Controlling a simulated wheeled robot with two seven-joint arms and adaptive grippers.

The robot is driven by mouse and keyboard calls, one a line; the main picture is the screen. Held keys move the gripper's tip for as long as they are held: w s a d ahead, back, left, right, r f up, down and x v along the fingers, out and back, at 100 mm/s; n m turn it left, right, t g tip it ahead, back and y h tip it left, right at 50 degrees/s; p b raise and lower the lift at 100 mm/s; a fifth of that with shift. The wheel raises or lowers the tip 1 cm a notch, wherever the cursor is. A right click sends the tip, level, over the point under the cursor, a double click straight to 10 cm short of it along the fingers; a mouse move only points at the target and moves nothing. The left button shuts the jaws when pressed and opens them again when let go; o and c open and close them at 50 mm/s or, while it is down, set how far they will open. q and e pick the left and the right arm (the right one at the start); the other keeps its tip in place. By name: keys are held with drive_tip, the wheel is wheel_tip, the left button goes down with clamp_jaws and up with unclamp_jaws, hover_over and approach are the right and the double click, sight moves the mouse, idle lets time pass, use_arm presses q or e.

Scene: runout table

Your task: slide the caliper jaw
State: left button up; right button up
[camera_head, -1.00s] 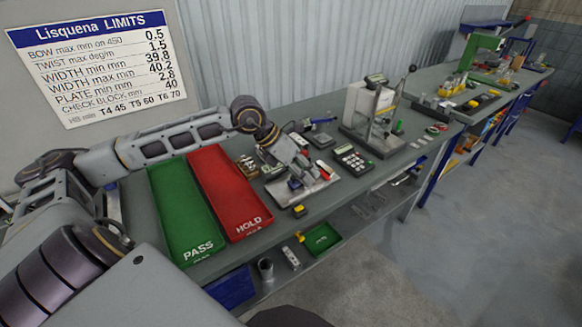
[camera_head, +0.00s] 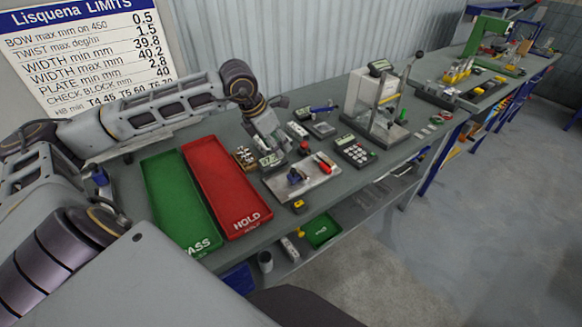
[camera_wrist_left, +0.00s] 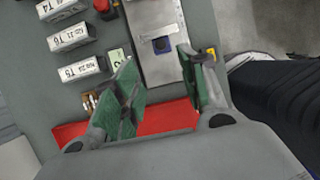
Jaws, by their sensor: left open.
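My left gripper (camera_head: 272,146) is open and empty, above the bench near the far end of the red HOLD tray. In the left wrist view the gripper (camera_wrist_left: 165,82) shows its two green pads wide apart. A small device with a pale display (camera_head: 270,160) sits close by the fingers; its display (camera_wrist_left: 117,57) also shows in the left wrist view, partly hidden by a finger. It may be the caliper, but its jaw cannot be made out. A metal plate (camera_head: 318,182) carries a small blue-and-black part (camera_head: 294,176). My right gripper is not in view.
The red HOLD tray (camera_head: 212,175) and green PASS tray (camera_head: 165,185) lie to the left. Labelled blocks (camera_wrist_left: 82,70) stand near the fingers. The bench's front edge is close to the plate.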

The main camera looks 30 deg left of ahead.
use_arm(q)
drive_tip(key=f, duration=0.1)
drive_tip(key=p, duration=0.2)
hover_over(293, 170)
drive_tip(key=s, duration=0.2)
drive_tip(key=shift+a+f, duration=0.2)
drive_tip(key=shift+f, duration=1.8)
drive_tip(key=shift+a+f, duration=0.2)
drive_tip(key=shift+f, duration=1.75)
drive_tip(key=shift+x, duration=1.65)
drive_tip(key=shift+w+f, duration=0.1)
drive_tip(key=shift+f, duration=0.1)
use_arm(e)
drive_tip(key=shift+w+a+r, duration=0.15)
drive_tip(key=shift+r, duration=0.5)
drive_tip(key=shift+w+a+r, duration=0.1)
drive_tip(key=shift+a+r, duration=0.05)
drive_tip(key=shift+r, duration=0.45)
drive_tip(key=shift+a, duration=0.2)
use_arm(q)
clamp_jaws()
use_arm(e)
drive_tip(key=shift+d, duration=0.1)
